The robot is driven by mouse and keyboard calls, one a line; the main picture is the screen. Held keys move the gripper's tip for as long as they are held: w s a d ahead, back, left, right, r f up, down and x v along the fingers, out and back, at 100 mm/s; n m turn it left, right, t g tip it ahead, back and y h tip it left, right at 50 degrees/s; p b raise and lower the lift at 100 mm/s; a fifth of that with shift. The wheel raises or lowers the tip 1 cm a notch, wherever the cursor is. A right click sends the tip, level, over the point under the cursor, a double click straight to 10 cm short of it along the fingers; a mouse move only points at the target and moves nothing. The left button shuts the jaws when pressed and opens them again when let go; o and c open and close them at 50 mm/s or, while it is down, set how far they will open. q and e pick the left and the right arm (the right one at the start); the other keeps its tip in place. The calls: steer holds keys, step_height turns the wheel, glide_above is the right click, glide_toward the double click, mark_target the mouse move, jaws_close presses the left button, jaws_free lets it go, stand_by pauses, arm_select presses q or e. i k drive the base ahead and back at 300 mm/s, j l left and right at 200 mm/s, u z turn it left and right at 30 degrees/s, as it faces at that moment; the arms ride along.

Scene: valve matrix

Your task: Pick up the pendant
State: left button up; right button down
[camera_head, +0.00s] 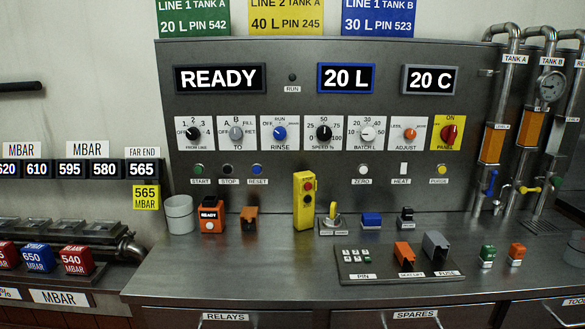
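A yellow upright box with a red button and smaller dark buttons, which looks like the pendant (304,200), stands on the metal bench near its back, just left of the middle. It is upright, and nothing covers its front. Neither my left gripper nor my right gripper shows in the head view.
An orange READY device (211,215) and a grey cup (179,214) stand to the left. A yellow key switch (333,219) is close on the right. A button plate (405,262) lies front right. The control panel (320,93) rises behind. Bench space before the pendant is clear.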

mark_target(302, 212)
steer(key=i+l, duration=0.1)
steer(key=i, duration=0.4)
steer(key=i+l, duration=0.1)
steer(key=i, duration=0.4)
